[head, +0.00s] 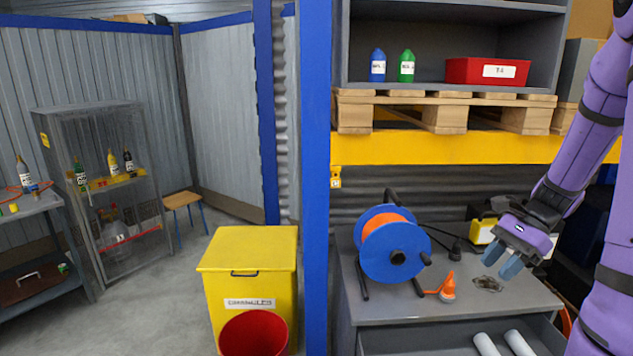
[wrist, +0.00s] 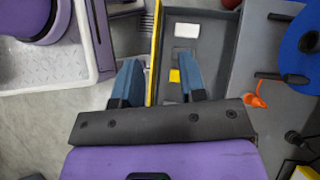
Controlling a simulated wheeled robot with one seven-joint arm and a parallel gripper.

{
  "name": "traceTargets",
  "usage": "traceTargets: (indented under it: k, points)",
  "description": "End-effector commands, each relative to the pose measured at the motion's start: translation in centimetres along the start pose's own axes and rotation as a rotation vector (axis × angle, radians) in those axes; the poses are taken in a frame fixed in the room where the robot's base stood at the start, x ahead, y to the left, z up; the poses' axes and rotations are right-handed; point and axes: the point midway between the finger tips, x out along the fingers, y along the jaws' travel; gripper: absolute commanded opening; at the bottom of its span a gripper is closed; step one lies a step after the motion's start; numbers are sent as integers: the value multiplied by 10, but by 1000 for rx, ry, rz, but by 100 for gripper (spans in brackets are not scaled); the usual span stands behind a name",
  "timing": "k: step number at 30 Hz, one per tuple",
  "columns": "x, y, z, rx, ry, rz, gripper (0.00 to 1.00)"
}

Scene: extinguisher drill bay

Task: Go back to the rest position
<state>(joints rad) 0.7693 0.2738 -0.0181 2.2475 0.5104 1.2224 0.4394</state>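My purple arm comes in from the right in the head view. My gripper (head: 503,264) hangs above the right part of the grey workbench (head: 395,312), with its two blue-grey fingers pointing down. In the wrist view my gripper (wrist: 158,85) has its fingers spread well apart with nothing between them. Below them, the wrist view shows an open grey drawer (wrist: 215,50) holding a white item (wrist: 187,30) and a small yellow item (wrist: 174,75).
A blue cable reel (head: 395,255) with orange cable and an orange plug (head: 448,288) stand left of my gripper. Two pale cylinders (head: 487,345) lie in the drawer. A blue post (head: 316,180) and yellow bin (head: 245,270) are further left. A shelf with pallet (head: 440,112) overhangs.

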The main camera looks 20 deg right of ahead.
Motion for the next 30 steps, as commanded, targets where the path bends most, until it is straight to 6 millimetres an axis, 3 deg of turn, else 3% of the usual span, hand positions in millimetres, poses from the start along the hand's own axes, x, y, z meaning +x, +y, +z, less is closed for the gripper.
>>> traceTargets:
  k: [3, 15, 30]
  points:
    - [-2, -1, 38, -156, 98, 38, 38]
    - [-3, 18, 144, -677, 400, 141, 38]
    - [-1, 76, 239, -1334, 754, 203, 38]
